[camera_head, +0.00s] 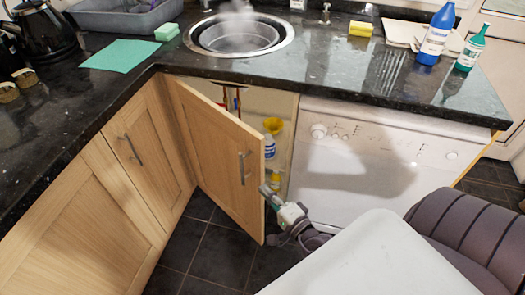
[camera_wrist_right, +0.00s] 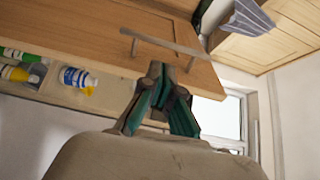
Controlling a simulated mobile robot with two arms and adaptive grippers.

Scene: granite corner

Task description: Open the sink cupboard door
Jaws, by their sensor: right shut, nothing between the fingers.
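The sink cupboard door (camera_head: 215,150) is light wood and stands swung well open under the sink, with its metal bar handle (camera_head: 245,167) on the outer face. The cupboard's inside shows behind it. My right gripper (camera_head: 266,190) is at the door's free edge, below and right of the handle, shut and empty. In the right wrist view the shut fingers (camera_wrist_right: 157,72) lie close to the door (camera_wrist_right: 95,30) and its handle (camera_wrist_right: 160,43), not gripping it. I cannot tell whether they touch the door. My left gripper is not in view.
Bottles (camera_head: 269,147) stand inside the cupboard. A white appliance (camera_head: 370,150) is to its right, another cupboard door (camera_head: 140,150) to its left. The granite worktop (camera_head: 330,75) above holds a sink (camera_head: 240,36) and bottles. Dark floor tiles (camera_head: 215,250) are clear below the door.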

